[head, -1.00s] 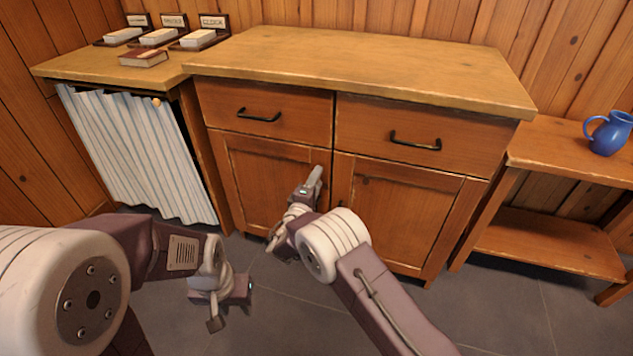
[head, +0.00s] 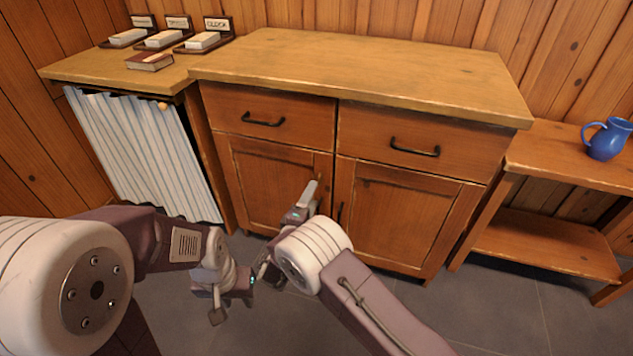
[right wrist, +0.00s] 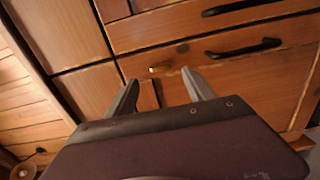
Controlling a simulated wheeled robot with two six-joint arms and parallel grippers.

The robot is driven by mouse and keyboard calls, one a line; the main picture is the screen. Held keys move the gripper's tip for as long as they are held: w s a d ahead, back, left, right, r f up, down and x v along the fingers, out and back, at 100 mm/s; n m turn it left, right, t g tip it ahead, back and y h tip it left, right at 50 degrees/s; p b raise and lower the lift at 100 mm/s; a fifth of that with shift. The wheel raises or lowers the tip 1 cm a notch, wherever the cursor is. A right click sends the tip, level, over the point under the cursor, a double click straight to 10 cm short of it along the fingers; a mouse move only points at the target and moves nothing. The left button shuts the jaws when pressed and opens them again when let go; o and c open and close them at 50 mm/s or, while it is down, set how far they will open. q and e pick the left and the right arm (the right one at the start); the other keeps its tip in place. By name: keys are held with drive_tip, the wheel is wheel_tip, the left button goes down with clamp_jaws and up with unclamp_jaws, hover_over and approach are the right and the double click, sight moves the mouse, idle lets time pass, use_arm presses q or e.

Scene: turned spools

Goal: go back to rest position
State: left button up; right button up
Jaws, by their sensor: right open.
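My right gripper (head: 287,229) is in front of the lower doors of the wooden cabinet (head: 405,215). Its two fingers are spread apart with nothing between them. In the right wrist view the open fingers of this gripper (right wrist: 163,92) point at the cabinet front, and I cannot tell the exact gap to it. My left gripper (head: 225,290) hangs low over the floor at the left, seen partly from behind its own wrist. Its fingers are too unclear to tell their opening. No held object shows in it.
A side counter (head: 100,72) with a striped curtain (head: 145,150) stands left, bearing a book (head: 150,61) and labelled stands with white blocks. A low shelf (head: 545,245) with a blue jug (head: 606,140) stands right. Two closed drawers have black handles. The grey floor is clear.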

use_arm(q)
drive_tip(key=shift+r, duration=0.5)
use_arm(e)
drive_tip(key=shift+v, duration=1.05)
drive_tip(key=shift+d, duration=0.15)
